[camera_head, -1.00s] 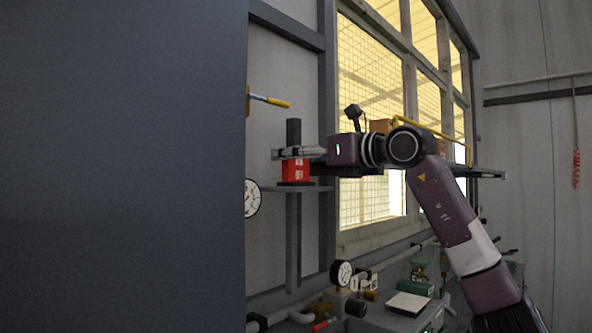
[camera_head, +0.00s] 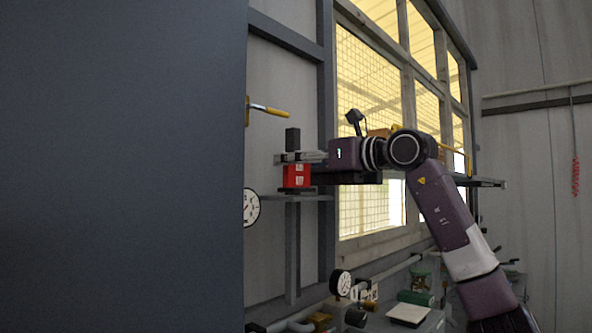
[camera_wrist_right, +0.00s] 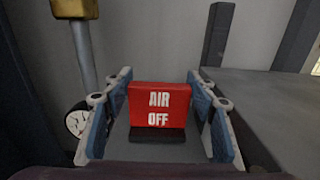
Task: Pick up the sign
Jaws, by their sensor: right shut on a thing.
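The sign is a red block with white "AIR OFF" lettering and a dark base. It shows between the fingers in the right wrist view (camera_wrist_right: 159,104) and just below the fingers in the head view (camera_head: 296,177). My right gripper (camera_head: 284,158) is shut on the sign, with a blue-padded finger on each side of it in the wrist view (camera_wrist_right: 158,110). The sign looks upright, at or just above a narrow grey ledge (camera_head: 320,197); I cannot tell whether its base touches it. My left gripper is not in view.
A dark panel (camera_head: 120,170) fills the left of the head view. A yellow-handled lever (camera_head: 268,110) is above the sign, and a round gauge (camera_head: 251,207) is below left. A dark upright post (camera_head: 292,138) stands by the gripper. Pipes and another gauge (camera_head: 341,283) lie below.

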